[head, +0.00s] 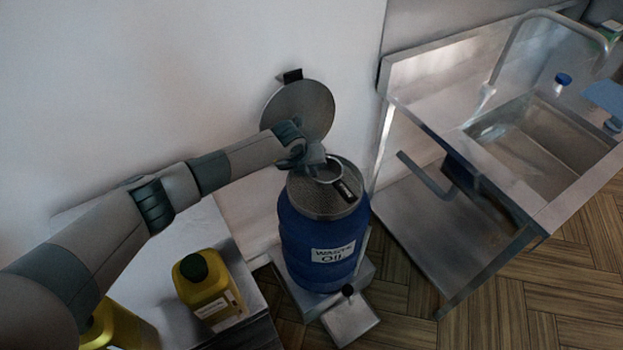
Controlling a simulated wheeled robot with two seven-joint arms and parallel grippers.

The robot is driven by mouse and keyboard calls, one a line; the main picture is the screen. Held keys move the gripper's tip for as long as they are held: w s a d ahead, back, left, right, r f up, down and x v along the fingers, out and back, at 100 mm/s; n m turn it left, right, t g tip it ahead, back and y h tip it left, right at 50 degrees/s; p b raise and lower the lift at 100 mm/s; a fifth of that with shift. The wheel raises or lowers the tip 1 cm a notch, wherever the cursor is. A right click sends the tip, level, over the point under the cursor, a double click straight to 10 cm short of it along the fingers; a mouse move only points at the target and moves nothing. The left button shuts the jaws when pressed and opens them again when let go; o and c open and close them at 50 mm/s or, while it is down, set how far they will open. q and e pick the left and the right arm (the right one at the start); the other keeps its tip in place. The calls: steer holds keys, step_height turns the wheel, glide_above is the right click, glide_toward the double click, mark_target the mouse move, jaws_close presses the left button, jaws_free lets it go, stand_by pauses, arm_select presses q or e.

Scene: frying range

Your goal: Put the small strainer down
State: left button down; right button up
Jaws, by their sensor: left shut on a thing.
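My left gripper (314,160) is over the top of the blue waste oil drum (318,225). It is shut on what looks like the small strainer (330,172), whose round pale rim shows just beyond the fingers. The strainer is at the drum's grey top, and the gripper partly hides it. I cannot tell whether it rests there or hangs just above. A short dark piece (345,190) lies at the front of the drum's top. My right gripper is out of view.
A round grey lid (301,106) stands raised against the wall behind the drum. A yellow jug (208,290) with a dark cap stands on the grey counter at left. A steel sink unit (540,150) is at right. A small flat plate (350,318) is before the drum.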

arm_select(q)
steer(key=shift+f, duration=0.1)
step_height(320, 180, down, 2)
steer(key=shift+f+p, duration=0.2)
steer(key=shift+p, duration=0.45)
steer(key=shift+f, duration=0.65)
steer(key=shift+f, duration=0.1)
steer(key=c, duration=2.4)
jaws_free()
steer(key=o, duration=0.5)
steer(key=shift+c, duration=0.2)
steer(key=shift+r, duration=0.25)
